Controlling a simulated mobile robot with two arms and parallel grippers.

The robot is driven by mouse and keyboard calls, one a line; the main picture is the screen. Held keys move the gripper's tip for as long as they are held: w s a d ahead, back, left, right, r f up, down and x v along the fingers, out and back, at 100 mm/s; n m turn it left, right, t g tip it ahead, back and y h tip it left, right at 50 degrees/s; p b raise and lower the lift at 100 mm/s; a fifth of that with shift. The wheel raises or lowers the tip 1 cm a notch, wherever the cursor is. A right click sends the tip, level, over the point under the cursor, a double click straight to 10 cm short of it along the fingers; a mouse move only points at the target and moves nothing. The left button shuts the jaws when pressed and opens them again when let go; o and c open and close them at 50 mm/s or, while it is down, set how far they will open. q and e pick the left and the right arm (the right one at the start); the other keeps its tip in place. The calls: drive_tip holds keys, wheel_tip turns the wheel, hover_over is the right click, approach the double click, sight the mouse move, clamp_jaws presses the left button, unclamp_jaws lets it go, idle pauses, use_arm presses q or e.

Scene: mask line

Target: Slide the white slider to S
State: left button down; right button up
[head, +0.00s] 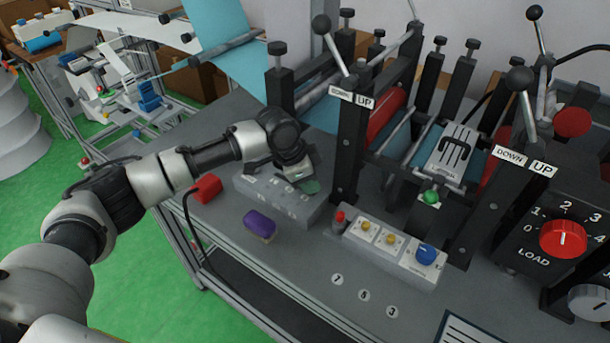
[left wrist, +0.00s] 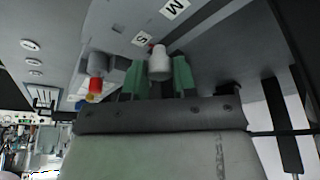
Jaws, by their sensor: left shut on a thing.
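The white slider (left wrist: 159,66) shows in the left wrist view as a round white knob between the green fingertips of my left gripper (left wrist: 158,78). The S label (left wrist: 141,40) lies close beside the knob, and the M label (left wrist: 174,8) is farther along the slot. In the head view my left gripper (head: 304,183) reaches down onto the grey slider box (head: 262,191), and the gripper hides the slider there. My left gripper is shut on the slider. My right gripper is in neither view.
A purple-topped block (head: 260,224) and a red block (head: 206,189) sit near the box on the grey table. A control box (head: 398,250) with yellow buttons and a blue knob stands right. The machine's posts and levers (head: 347,140) rise close to the arm's right.

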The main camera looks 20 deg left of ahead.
use_arm(q)
drive_tip(key=c, duration=0.9)
unclamp_jaws()
drive_tip(key=shift+s+d, duration=0.1)
drive_tip(key=shift+d, duration=0.25)
drive_tip(key=shift+a, duration=0.1)
drive_tip(key=shift+a+r, duration=0.25)
drive_tip(key=shift+r, duration=0.2)
drive_tip(key=v, duration=0.9)
drive_tip(key=shift+s+r+b, duration=0.15)
drive_tip(key=shift+r+b, duration=0.2)
drive_tip(key=shift+b, duration=0.1)
